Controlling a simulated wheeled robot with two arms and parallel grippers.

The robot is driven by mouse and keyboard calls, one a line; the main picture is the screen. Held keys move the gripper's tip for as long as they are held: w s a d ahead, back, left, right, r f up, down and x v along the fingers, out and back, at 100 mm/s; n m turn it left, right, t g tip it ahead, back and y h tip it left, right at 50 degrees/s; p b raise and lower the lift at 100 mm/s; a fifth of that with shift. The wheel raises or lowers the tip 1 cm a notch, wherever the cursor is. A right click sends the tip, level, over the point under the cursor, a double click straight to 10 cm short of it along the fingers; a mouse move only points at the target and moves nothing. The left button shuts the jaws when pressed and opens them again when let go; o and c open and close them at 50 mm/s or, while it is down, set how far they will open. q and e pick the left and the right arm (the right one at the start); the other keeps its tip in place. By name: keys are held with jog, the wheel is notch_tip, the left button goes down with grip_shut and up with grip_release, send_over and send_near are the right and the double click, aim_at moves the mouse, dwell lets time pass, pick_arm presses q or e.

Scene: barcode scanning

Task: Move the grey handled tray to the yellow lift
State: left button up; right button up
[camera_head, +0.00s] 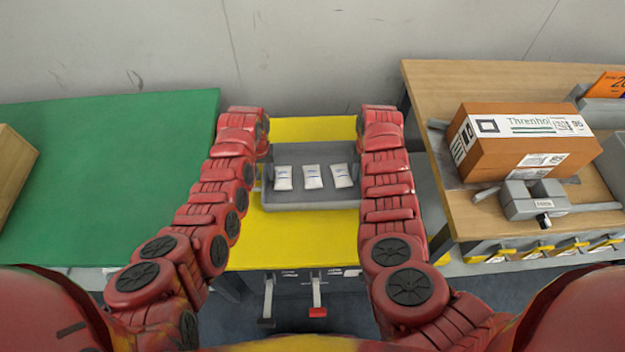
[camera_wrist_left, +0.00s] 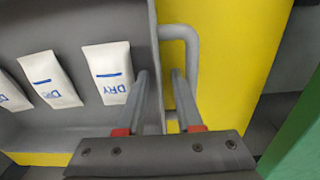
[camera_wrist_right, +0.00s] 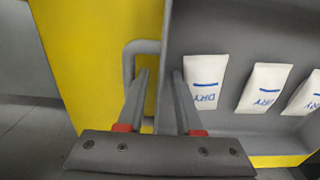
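The grey handled tray (camera_head: 313,193) is over the yellow lift (camera_head: 297,240), with yellow showing in front of and behind it. I cannot tell whether it rests on the lift. Three white packets (camera_head: 312,177) marked DRY lie in it. My left gripper (camera_wrist_left: 160,75) is open at the tray's left end, its fingers apart near the side wall and the left handle (camera_wrist_left: 190,60). My right gripper (camera_wrist_right: 161,75) is likewise open at the right end, near the right handle (camera_wrist_right: 130,60). In the head view, my arms partly hide both ends of the tray.
A green table (camera_head: 110,165) stands to the left, with a cardboard box (camera_head: 14,170) at its edge. A wooden workbench (camera_head: 430,85) to the right holds a brown labelled carton (camera_head: 520,143) and a grey clamp fixture (camera_head: 535,203). A grey wall (camera_head: 300,55) is behind.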

jog(key=shift+w+r, duration=0.1)
jog(key=shift+r, duration=0.2)
pick_arm(q)
notch_tip(320, 180, up, 12)
pick_arm(e)
notch_tip(320, 180, up, 11)
jog(key=shift+r, duration=0.15)
dwell(0.8)
dwell(0.3)
